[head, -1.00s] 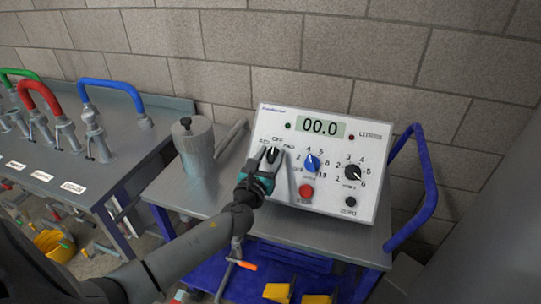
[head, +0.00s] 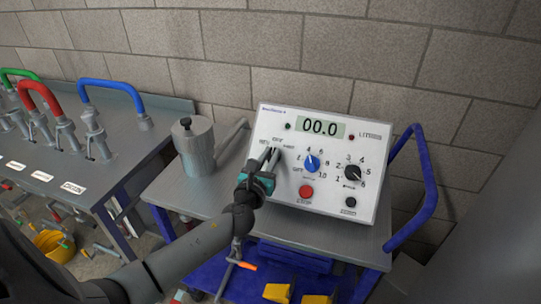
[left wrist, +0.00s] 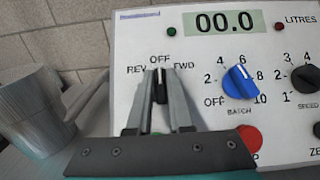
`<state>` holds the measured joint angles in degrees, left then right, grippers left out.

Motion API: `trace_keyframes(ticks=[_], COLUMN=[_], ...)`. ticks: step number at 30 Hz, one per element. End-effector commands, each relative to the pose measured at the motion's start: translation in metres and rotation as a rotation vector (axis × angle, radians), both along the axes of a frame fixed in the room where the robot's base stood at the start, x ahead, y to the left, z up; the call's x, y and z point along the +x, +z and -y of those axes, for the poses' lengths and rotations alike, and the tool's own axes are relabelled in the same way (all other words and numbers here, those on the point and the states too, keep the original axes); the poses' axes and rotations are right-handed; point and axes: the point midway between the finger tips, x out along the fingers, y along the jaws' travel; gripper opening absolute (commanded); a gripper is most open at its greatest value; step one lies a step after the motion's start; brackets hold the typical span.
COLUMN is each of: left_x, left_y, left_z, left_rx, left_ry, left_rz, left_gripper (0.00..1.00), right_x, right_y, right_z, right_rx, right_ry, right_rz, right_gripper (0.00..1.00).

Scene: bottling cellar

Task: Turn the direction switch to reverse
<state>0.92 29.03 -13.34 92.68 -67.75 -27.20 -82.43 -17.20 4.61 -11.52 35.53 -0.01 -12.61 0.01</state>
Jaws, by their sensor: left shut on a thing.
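A white control panel (head: 335,190) with a display reading 00.0 stands tilted on a grey cart top. Its direction switch, a small black knob (left wrist: 161,86) at the upper left, sits under the labels REV, OFF and FWD. In the left wrist view the knob stands nearly upright, toward OFF. My left gripper (left wrist: 161,80) is shut on this knob, one finger on each side; the fingers hide its sides and lower part. In the head view the left gripper (head: 270,158) largely covers the knob. My right gripper is not in view.
Right of the switch are a blue batch knob (head: 312,163), a black speed knob (head: 352,173), a red button (head: 306,191) and a black zero button (head: 350,202). A grey metal canister (head: 195,152) stands left of the panel. A blue cart handle (head: 425,195) rises at right.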

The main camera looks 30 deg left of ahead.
Motion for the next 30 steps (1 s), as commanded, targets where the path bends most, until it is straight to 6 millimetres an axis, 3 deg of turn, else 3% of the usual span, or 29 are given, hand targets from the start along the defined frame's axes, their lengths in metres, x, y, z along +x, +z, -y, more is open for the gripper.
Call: trace_keyframes(ticks=[30], left_x=[0.001], left_y=[0.001], left_z=[0.002], left_rx=[-0.498], left_ry=[0.460], left_rz=[0.118], left_gripper=[0.00], right_x=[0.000], right_y=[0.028], right_z=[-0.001], right_rx=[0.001], right_ry=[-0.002], right_rz=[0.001], right_gripper=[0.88])
